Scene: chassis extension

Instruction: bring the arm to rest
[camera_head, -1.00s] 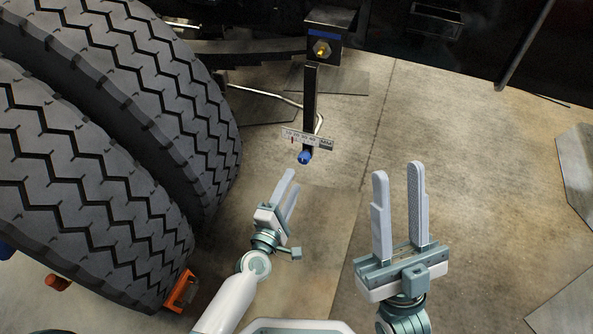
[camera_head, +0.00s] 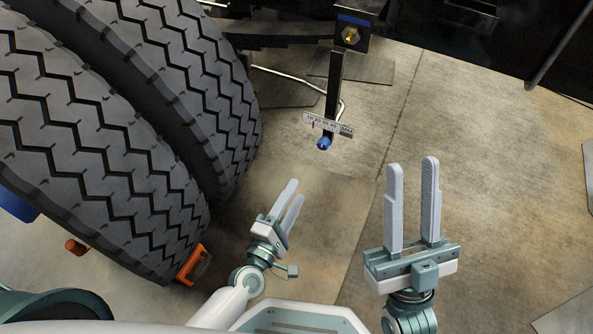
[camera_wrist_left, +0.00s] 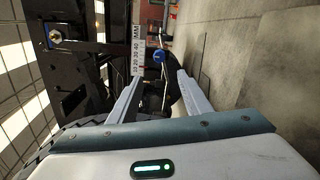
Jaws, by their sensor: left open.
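My left gripper (camera_head: 283,206) is at the lower middle of the head view, to the right of the tyres. It is open and empty, its fingers parallel with a gap between them. In the left wrist view its two fingers (camera_wrist_left: 154,90) point forward with nothing between them. My right gripper (camera_head: 412,200) is further right, fingers pointing up the picture, open with a clear gap and nothing in it. Both grippers stand apart from the tyres and the hanging bar.
Two large black tyres (camera_head: 85,150) fill the left. A dark vertical bar (camera_head: 333,85) with a small scale plate (camera_head: 328,125) and a blue knob (camera_head: 323,143) hangs under the chassis. An orange block (camera_head: 194,265) lies by the near tyre. The concrete floor (camera_head: 480,170) at right is clear.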

